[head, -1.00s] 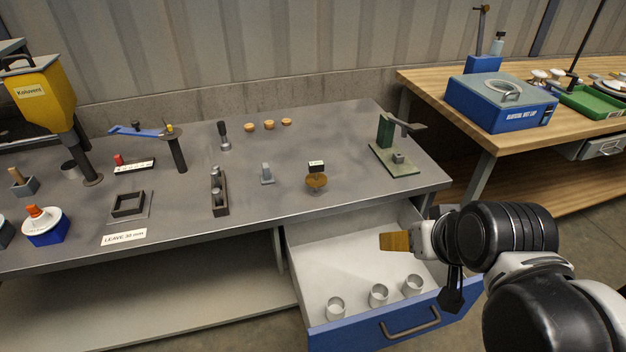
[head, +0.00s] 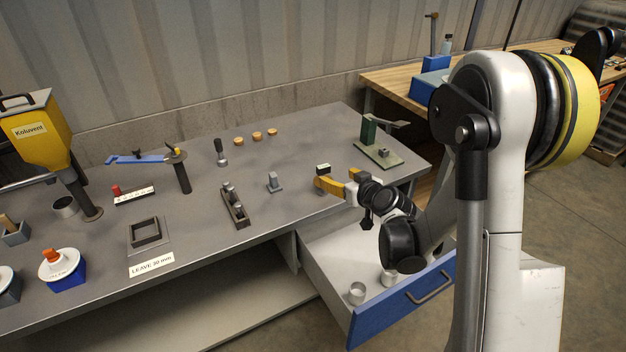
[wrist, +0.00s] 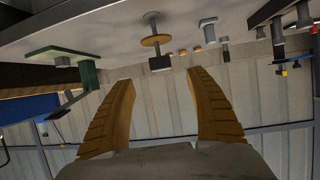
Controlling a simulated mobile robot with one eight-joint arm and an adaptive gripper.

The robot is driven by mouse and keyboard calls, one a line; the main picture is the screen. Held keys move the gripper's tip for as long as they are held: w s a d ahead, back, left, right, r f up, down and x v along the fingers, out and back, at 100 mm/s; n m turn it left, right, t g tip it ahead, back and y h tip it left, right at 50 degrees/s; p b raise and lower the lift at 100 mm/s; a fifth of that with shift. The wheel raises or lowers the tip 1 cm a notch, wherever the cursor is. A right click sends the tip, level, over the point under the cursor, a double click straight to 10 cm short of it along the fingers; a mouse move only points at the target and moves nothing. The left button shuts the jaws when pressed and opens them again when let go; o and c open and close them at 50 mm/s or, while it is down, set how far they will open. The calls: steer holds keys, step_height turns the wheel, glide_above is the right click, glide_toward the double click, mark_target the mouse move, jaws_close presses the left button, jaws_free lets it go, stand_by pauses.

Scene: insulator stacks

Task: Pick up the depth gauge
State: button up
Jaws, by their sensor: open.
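The depth gauge (head: 323,169) appears to be the small piece with a dark block on top and a brass disc below it, standing on the grey workbench. My gripper (head: 320,184) is open and empty, at the bench's front right beside the gauge. Its two yellow fingers (wrist: 160,78) are spread wide. I cannot tell whether they touch it.
A grey stepped block (head: 274,183) and a dark holder (head: 234,207) stand to the left. A green stand (head: 377,150) is behind right. Several tan discs (head: 257,136) lie at the back. An open blue-fronted drawer (head: 365,322) with cups is below my arm.

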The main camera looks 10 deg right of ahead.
mark_target(325, 171)
steer(key=b+x, duration=0.4)
steer(key=x, duration=0.6)
steer(key=shift+w, duration=0.25)
steer(key=shift+w+a, duration=0.1)
steer(key=shift+w, duration=0.15)
jaws_close()
